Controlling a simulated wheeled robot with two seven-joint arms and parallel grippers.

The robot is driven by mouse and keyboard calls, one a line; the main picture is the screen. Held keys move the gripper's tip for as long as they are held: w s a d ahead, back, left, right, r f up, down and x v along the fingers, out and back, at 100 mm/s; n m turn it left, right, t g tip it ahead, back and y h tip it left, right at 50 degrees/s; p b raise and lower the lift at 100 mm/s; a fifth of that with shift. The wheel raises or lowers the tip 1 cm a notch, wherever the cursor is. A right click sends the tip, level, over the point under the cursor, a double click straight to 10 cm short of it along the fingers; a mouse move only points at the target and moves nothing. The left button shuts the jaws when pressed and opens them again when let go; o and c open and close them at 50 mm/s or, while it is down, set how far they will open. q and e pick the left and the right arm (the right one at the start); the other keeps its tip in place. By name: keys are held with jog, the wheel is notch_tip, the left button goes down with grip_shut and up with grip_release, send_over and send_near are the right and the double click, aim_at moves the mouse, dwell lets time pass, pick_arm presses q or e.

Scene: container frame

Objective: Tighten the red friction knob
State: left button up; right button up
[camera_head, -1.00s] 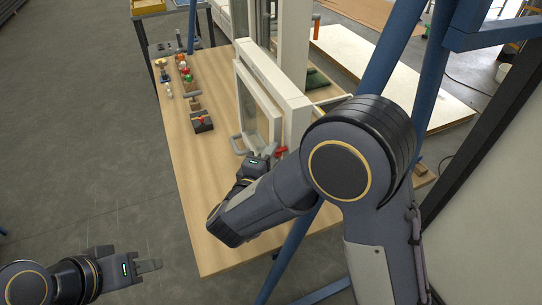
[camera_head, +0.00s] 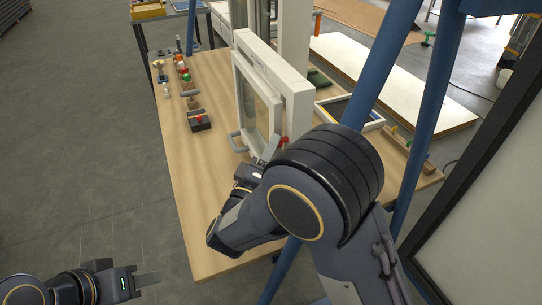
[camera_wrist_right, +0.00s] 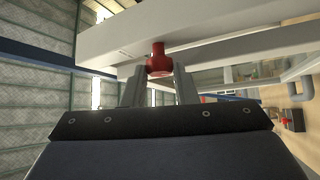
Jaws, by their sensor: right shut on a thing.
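The red friction knob (camera_wrist_right: 159,64) sits on the white frame (camera_wrist_right: 215,30) and shows between the fingers of my right gripper (camera_wrist_right: 159,84) in the right wrist view. The fingers are on either side of it and shut on it. In the head view a red part (camera_head: 283,140) shows at the lower right edge of the upright white window frame (camera_head: 284,82), and my right gripper (camera_head: 270,148) is beside it, partly hidden by my arm.
The wooden table (camera_head: 190,165) has a clear front left area. A dark block with a red button (camera_head: 199,121) and several small parts stand along the table's left. Blue posts (camera_head: 385,65) rise close to my right arm.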

jog(key=shift+f+m, duration=0.1)
jog(key=shift+m, duration=0.2)
jog(key=shift+b, duration=0.3)
jog(key=o, duration=1)
jog(key=b+v, duration=0.1)
jog(key=v, duration=0.6)
jog(key=shift+s+a+f+b, duration=0.2)
jog(key=shift+s+a+b, duration=0.05)
jog(key=shift+s+b, duration=0.1)
